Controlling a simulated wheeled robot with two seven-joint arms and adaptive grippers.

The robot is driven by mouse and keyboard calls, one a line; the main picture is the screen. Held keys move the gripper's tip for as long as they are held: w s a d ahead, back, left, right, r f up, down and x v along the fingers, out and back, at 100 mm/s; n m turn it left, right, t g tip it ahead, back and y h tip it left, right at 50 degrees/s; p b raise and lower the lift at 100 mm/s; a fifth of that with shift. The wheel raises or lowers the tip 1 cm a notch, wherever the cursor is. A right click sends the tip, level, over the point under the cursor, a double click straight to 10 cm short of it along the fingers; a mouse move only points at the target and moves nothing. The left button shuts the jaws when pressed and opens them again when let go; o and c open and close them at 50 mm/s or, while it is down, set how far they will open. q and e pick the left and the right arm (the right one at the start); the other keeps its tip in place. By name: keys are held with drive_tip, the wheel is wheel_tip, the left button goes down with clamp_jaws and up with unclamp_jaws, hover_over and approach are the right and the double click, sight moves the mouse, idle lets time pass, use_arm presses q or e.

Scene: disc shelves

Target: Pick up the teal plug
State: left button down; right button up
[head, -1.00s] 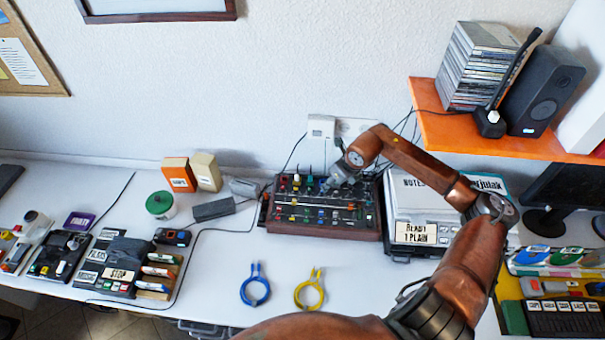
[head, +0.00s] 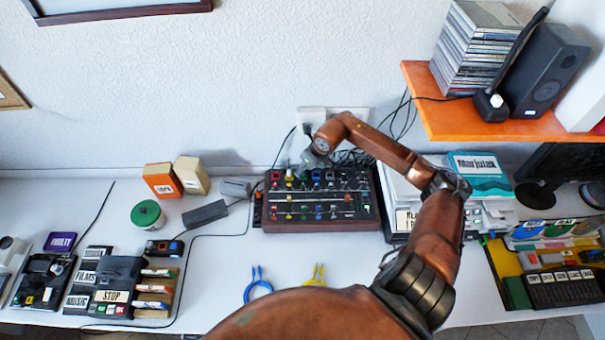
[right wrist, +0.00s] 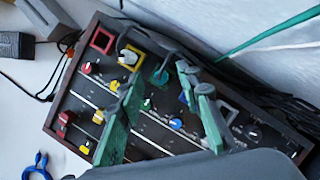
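A small teal piece (right wrist: 160,76), apparently the teal plug, sits at the far row of the dark patch panel (right wrist: 75,92) in the right wrist view. The panel also shows in the head view (head: 322,226), but I cannot pick the teal plug out there. My right gripper (right wrist: 159,77) has its two greenish fingers spread apart, one on each side of the teal piece, with a gap between them. I cannot tell how high the fingertips are. In the head view my right gripper (head: 313,159) is over the panel's back edge. My left gripper is out of view.
Red, yellow and blue knobs and square frames crowd the panel. Wall sockets (head: 311,120) and cables are behind it. A box stack with a teal top (head: 480,178) stands right of it. A blue ring tool (head: 258,291) lies in front.

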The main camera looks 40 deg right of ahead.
drive_tip(key=shift+w+f, duration=0.25)
drive_tip(key=shift+f, duration=0.35)
drive_tip(key=shift+c, duration=0.6)
clamp_jaws()
